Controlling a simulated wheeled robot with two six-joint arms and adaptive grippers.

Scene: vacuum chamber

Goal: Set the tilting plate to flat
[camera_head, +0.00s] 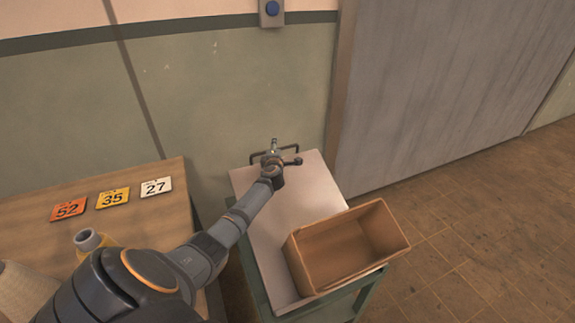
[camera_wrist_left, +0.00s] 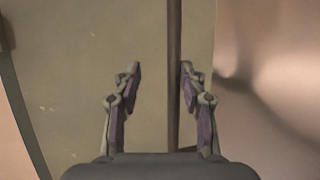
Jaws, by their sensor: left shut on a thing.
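The pale plate (camera_head: 262,225) lies on top of a green cart beside the wall. I cannot clearly tell how far it is tilted. A dark bar handle (camera_head: 256,155) stands at its far edge. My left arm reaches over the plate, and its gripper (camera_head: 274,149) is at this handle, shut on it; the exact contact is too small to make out. The left wrist view shows the two fingers (camera_wrist_left: 158,85) some way apart, with a thin brown bar running between them, closer to the right finger. My right gripper is not in view.
An open brown box (camera_head: 345,245) sits on the near right part of the plate. A wooden table (camera_head: 150,220) at left holds number cards 52, 35 and 27 and a yellow spool (camera_head: 92,241). A grey door panel (camera_head: 440,80) and open floor are at right.

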